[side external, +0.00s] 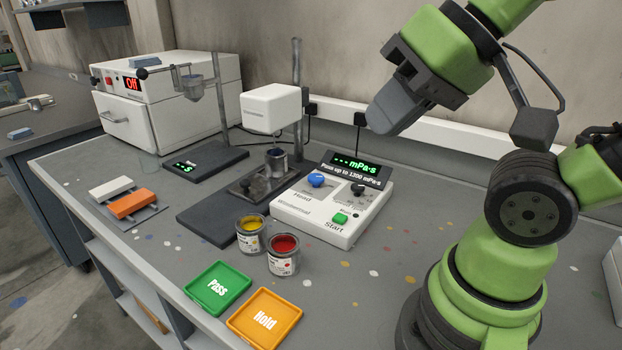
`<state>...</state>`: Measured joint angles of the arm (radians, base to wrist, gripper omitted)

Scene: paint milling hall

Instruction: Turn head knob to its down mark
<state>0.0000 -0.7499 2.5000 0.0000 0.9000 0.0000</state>
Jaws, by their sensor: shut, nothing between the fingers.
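The white control box (330,212) stands on the grey bench with a lit display (352,168) reading "---mPa·s" and "Pass up to 1200 mPa·s". The blue knob (317,180) beside the word "Head" is at its upper left; which way it points is too small to tell. A black knob (357,189) and a green Start button (340,218) are to its right. The white viscometer head (272,108) is on a post behind, above a can (276,160) on the stand. My gripper (378,122) is shut and empty, in the air above and behind the box, clear of the knob.
Open cans of yellow paint (250,234) and red paint (283,254) stand left of the box. A green Pass tray (218,287) and an orange Hold tray (265,318) lie in front. A flow cup stand (207,165) and a white oven (170,100) are at the left.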

